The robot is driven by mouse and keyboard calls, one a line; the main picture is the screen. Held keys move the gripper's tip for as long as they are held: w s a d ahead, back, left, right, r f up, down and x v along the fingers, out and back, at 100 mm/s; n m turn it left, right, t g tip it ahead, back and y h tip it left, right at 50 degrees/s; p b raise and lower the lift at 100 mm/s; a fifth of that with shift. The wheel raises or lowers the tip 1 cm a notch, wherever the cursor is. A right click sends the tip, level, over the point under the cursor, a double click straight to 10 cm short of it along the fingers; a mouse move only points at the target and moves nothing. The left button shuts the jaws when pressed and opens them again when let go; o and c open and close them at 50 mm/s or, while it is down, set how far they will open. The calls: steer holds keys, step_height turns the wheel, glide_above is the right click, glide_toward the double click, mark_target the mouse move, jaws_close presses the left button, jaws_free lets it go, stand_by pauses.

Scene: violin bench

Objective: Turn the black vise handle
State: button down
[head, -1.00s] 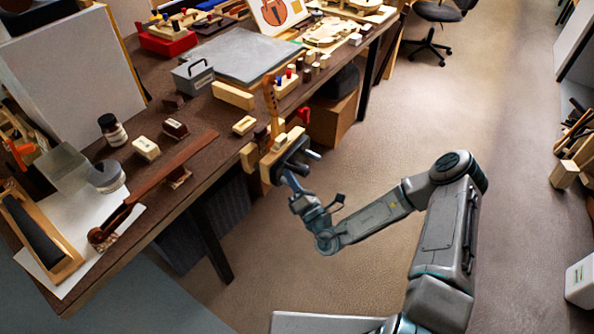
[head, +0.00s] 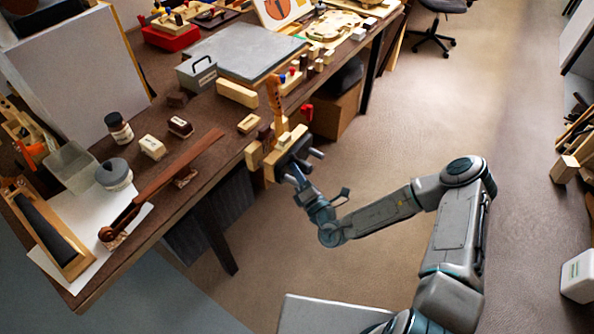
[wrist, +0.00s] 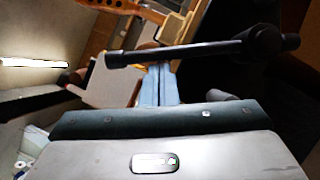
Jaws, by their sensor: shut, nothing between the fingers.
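The black vise handle (wrist: 190,52) is a dark bar lying nearly level across the upper wrist view, with a thicker end at left and a round hub at right. In the head view the handle (head: 316,153) is small and dark, at the front of the wooden vise (head: 288,147) on the bench edge. My gripper (wrist: 158,75) is shut and empty, its blue-grey fingers close together. The bar crosses in front of the finger ends in the wrist view. In the head view my gripper (head: 292,172) is close below the handle. I cannot tell whether they touch.
The brown bench (head: 215,180) runs along the left with jars, small blocks and a violin neck (head: 165,180). A cardboard box (head: 335,115) stands under the bench beyond the vise. The floor (head: 410,130) right of the bench is open.

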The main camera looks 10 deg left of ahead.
steer(key=shift+s+a+f, duration=0.2)
steer(key=shift+a, duration=0.05)
steer(key=shift+s+a+f, duration=0.75)
steer(key=shift+s+a, duration=0.15)
steer(key=shift+s, duration=0.05)
steer(key=v, duration=1)
steer(key=shift+b, duration=0.3)
steer(key=shift+s, duration=0.1)
